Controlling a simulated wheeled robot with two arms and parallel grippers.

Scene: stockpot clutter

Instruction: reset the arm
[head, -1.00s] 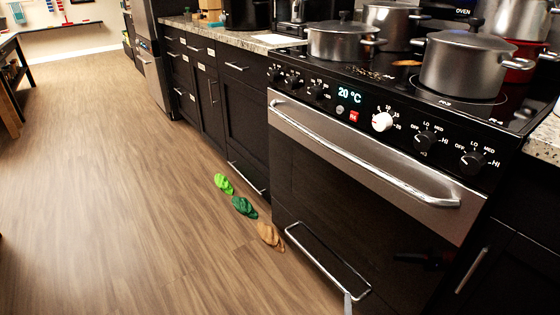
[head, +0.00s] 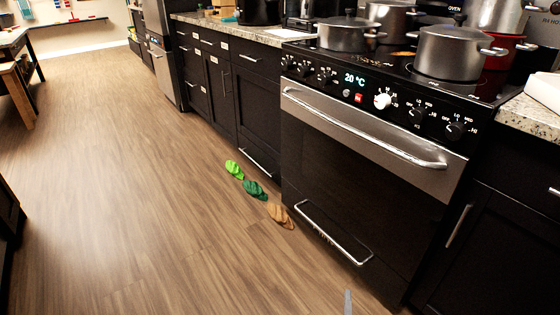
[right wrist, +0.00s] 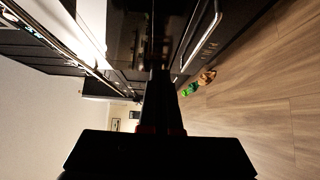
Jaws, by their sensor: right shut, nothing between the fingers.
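My right gripper shows in the head view only as a small grey tip (head: 348,303) at the bottom edge, over the floor in front of the oven. In the right wrist view, the dark fingers (right wrist: 160,70) are together and hold nothing; the camera looks sideways along the oven front and floor. Most of the right arm is outside the head view. My left gripper is not in view.
A black stove (head: 350,190) with a steel handle stands right, bearing several pots, including a large steel pot (head: 450,55). Light green (head: 234,169), dark green (head: 255,189) and tan (head: 279,215) items lie by its base. The wooden floor (head: 130,190) at left is open.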

